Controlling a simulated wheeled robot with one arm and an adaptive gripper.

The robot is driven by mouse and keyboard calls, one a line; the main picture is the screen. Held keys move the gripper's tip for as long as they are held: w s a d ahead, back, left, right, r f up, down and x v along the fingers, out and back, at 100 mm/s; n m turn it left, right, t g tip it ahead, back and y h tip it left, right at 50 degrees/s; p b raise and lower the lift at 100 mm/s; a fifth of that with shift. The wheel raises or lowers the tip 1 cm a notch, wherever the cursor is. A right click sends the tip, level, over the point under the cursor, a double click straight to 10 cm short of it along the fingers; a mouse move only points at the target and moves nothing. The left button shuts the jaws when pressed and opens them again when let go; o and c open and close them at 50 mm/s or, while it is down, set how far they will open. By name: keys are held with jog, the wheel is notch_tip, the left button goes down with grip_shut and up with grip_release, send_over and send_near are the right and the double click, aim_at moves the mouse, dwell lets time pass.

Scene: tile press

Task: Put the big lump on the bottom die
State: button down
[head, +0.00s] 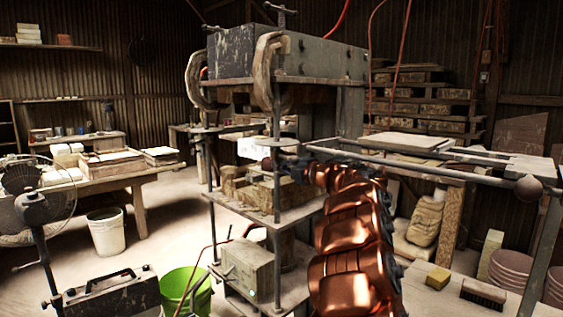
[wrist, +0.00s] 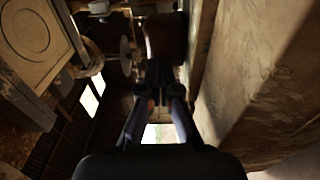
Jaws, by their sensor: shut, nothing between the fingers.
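My gripper (wrist: 164,75) is shut and empty in the wrist view, its two dark fingers together. In the head view its dark end (head: 282,164) is at the press, at the left end of my arm, partly hidden. Pale blocks (head: 262,192) sit on the press's middle shelf below it; I cannot tell which is the bottom die. In the wrist view a pale square slab with a round outline (wrist: 42,38) lies upper left, apart from the fingers. A dark reddish shape (wrist: 165,38) is beyond the fingertips; I cannot tell whether it is the big lump.
The press's heavy upper block (head: 285,55) hangs above the shelf between posts. Metal rails (head: 420,165) run to the right. A green bucket (head: 186,290) stands below left. A pale, stained surface (wrist: 265,75) fills the wrist view's right side, close to the fingers.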

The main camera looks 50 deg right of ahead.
jog(key=shift+w+d, duration=0.3)
jog(key=shift+w, duration=0.1)
jog(key=shift+s, duration=0.1)
